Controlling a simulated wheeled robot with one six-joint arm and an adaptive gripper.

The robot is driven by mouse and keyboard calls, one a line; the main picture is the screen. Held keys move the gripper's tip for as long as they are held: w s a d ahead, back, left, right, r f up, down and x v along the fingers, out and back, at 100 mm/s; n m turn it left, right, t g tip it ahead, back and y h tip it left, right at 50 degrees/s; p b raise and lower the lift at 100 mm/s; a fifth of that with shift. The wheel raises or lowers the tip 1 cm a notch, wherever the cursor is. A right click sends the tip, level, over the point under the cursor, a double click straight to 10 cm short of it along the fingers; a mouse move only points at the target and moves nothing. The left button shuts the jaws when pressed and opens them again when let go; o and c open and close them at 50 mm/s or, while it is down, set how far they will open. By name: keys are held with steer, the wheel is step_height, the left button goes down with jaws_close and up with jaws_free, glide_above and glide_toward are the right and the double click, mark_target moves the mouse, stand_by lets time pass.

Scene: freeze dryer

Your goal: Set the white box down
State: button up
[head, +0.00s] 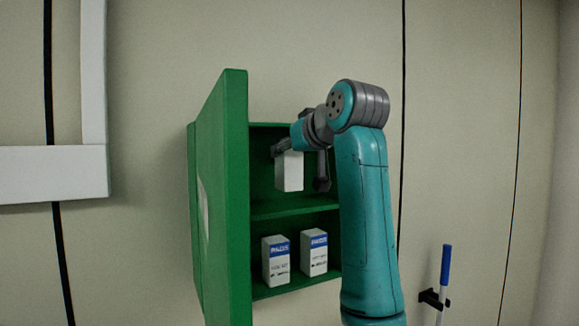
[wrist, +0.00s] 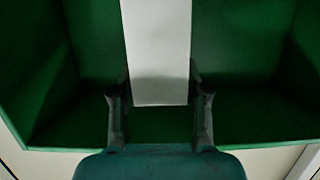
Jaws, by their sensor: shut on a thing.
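The upper shelf (head: 290,207) shows below the box. Part of the cabinet's right side is hidden behind my arm.
Two white and blue boxes, a left one (head: 276,261) and a right one (head: 314,252), stand on the lower shelf. The cabinet's open door (head: 235,150) stands out at the left. A blue-handled tool (head: 446,265) hangs on the wall at the right.

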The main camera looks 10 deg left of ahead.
mark_target(295, 163)
steer(key=shift+f, duration=1.7)
steer(key=shift+f, duration=0.15)
steer(key=o, duration=1.1)
steer(key=shift+s+d+r, duration=0.2)
steer(key=shift+r, duration=0.05)
steer(key=v, duration=1.1)
steer(key=shift+s+d+r, duration=0.1)
steer(key=shift+s, duration=0.05)
